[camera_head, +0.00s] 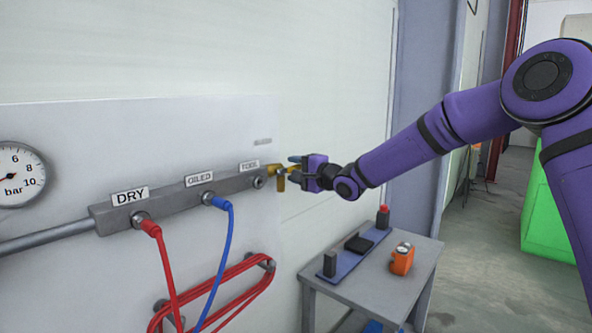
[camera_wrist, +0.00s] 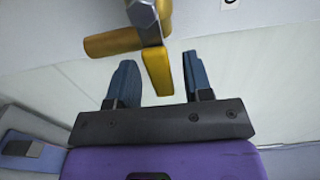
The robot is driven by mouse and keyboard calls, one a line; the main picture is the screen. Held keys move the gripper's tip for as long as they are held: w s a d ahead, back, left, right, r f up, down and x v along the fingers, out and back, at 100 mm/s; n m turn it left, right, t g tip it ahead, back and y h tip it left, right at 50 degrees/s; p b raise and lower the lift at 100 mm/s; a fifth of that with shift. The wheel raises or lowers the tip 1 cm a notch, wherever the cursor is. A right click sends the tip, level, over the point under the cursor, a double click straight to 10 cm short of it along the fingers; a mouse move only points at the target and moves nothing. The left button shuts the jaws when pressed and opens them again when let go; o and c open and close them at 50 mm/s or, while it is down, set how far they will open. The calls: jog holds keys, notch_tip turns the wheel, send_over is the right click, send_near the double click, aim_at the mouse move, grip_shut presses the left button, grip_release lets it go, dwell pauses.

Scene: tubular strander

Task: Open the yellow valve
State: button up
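The yellow valve (camera_head: 273,170) sits at the right end of the grey manifold, just past the TOOL label. In the wrist view the valve's yellow body (camera_wrist: 112,43) hangs from a metal nut, and its yellow lever (camera_wrist: 157,72) points down between my fingers. My gripper (camera_head: 297,167) is at the valve's right side. In the wrist view my gripper (camera_wrist: 160,82) is open, with its two blue fingers on either side of the lever. Gaps show on both sides, so neither finger appears to touch it.
The manifold (camera_head: 180,199) carries a red hose (camera_head: 165,265) and a blue hose (camera_head: 220,255). A pressure gauge (camera_head: 17,175) is at far left. Below my arm stands a grey table (camera_head: 375,290) with an orange device (camera_head: 402,259) and small dark items. The floor at right is partly clear.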

jog(key=v, duration=1)
jog(key=shift+s+d, duration=0.25)
jog(key=shift+d, duration=0.05)
jog(key=s+d+r+n+h, duration=0.2)
jog(key=s+d+h, duration=0.5)
jog(key=s+d, duration=0.2)
jog(key=s+d+r+n+h, duration=0.2)
jog(key=s+d+r+h, duration=0.1)
jog(key=s+d+h, duration=0.5)
jog(key=s+d+f+n+g, duration=0.1)
jog(key=s+d+n+g, duration=0.1)
jog(key=s, duration=1.1)
jog(key=s+d+f+n+g, duration=0.1)
jog(key=s+d, duration=0.4)
jog(key=s, duration=0.8)
jog(key=f+g, duration=0.1)
jog(key=g, duration=0.1)
jog(key=shift+d+n+g+y, duration=0.4)
